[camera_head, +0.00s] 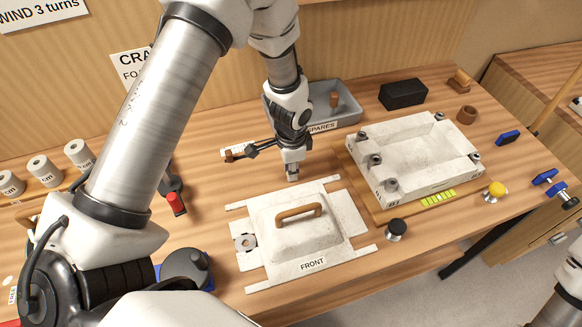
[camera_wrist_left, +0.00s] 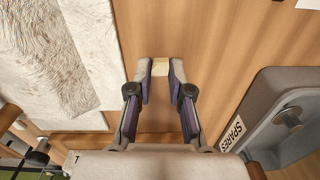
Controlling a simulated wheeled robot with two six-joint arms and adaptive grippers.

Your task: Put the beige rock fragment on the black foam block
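The black foam block (camera_head: 403,94) lies at the back right of the bench, right of the grey spares tray. Its top looks bare. My left gripper (camera_head: 292,174) points down over the bench, behind the white lid and in front of the tray. In the left wrist view its two fingertips (camera_wrist_left: 161,72) close on both sides of a small beige rock fragment (camera_wrist_left: 160,67), which fills the gap between them. In the head view the fragment is mostly hidden by the fingers. Its height above the wood cannot be told. My right gripper is out of view.
A white lid with a brown handle (camera_head: 298,211) lies in front of the gripper. A white open box (camera_head: 418,152) with corner knobs stands to the right. The grey spares tray (camera_head: 350,107) lies behind. Bare wood separates the tray and the box.

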